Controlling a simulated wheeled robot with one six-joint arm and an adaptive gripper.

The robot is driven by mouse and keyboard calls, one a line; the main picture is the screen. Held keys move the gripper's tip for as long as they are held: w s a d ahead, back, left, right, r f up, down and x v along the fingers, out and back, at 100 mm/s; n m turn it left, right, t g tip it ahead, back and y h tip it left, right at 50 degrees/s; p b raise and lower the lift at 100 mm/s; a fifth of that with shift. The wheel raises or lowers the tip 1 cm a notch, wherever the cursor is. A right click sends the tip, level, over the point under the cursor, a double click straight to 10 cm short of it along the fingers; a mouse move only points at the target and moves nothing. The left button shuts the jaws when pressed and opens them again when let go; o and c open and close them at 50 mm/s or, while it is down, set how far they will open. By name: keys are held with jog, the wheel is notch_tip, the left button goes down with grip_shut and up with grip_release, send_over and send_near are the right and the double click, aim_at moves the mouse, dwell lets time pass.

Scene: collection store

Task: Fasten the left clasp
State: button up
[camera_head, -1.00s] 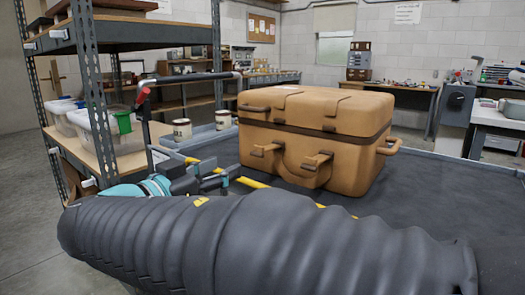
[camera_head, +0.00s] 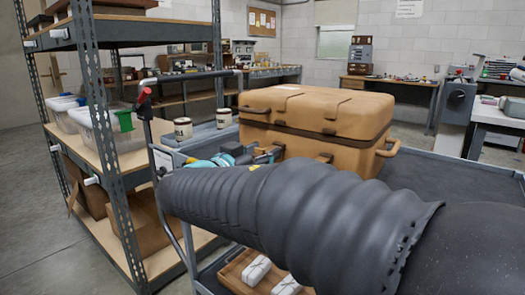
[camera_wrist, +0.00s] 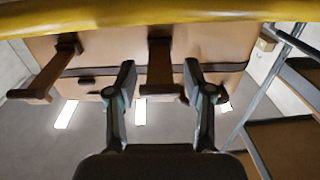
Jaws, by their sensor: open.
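The brown case (camera_head: 345,143) stands on the cart with its lid (camera_head: 315,108) down. It also shows in the wrist view (camera_wrist: 215,45), which is upside down. The left clasp (camera_wrist: 160,50) sticks out from the case front, at the middle of the wrist view. My gripper (camera_wrist: 160,66) is open, with one finger on each side of this clasp; contact cannot be told. In the head view my gripper (camera_head: 272,154) is at the case's left front, and my arm hides much of the front.
The dark cart top (camera_head: 440,185) is free right of the case. Two tins (camera_head: 183,128) stand left of it. A metal shelf (camera_head: 110,170) with plastic boxes rises at left. A wooden tray (camera_head: 240,272) with white bundles lies below the cart top.

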jog(key=shift+c, duration=0.2)
jog(key=shift+w, duration=0.1)
grip_shut()
jog(key=shift+d, duration=0.1)
